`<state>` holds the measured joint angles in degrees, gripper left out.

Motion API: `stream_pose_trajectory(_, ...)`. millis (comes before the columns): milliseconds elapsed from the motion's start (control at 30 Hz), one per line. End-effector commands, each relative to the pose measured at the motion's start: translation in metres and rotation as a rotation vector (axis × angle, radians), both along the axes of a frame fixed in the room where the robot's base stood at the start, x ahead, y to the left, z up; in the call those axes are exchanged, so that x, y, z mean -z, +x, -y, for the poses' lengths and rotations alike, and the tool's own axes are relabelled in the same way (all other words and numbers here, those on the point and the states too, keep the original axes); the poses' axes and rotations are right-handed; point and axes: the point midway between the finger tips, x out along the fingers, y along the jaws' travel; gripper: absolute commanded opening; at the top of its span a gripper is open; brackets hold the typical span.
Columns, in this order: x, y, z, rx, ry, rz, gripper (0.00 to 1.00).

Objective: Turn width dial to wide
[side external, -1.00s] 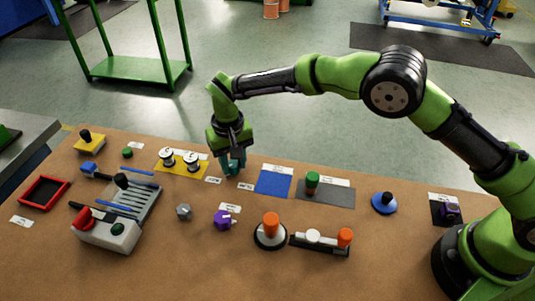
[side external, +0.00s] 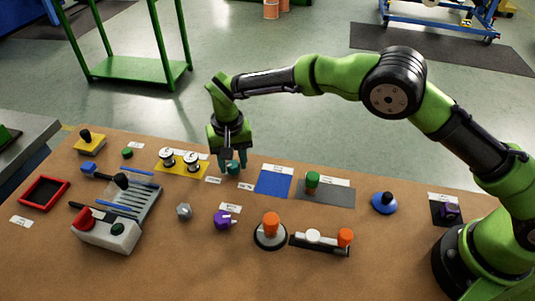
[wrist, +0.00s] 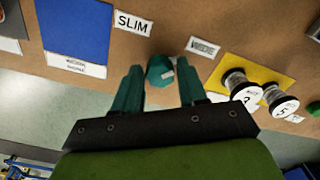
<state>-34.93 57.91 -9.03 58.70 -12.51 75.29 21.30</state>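In the side view the dial (side external: 233,169) shows low between my fingers. My gripper (wrist: 158,67) is open, one teal finger on each side of the dial, with a visible gap on both sides. The same gripper (side external: 233,167) points down at the board in the side view.
A yellow plate (wrist: 258,72) with two numbered spools stands close beside the dial. A blue pad (side external: 273,182) lies on its other side. A green knob (side external: 312,180) and a purple knob (side external: 222,219) stand farther off. Bare brown board (side external: 300,275) lies along the front.

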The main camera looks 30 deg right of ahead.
Motion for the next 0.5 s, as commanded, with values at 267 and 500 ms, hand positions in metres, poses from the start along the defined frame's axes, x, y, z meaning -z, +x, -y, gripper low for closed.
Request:
stream_pose_trajectory(267, 0.0010, 0.0000, 0.0004, -0.002, -0.001, 0.000, 0.60)
stream_pose_trajectory(500, -0.0073, 0.0002, 0.0002, -0.003, -0.001, 0.000, 0.60)
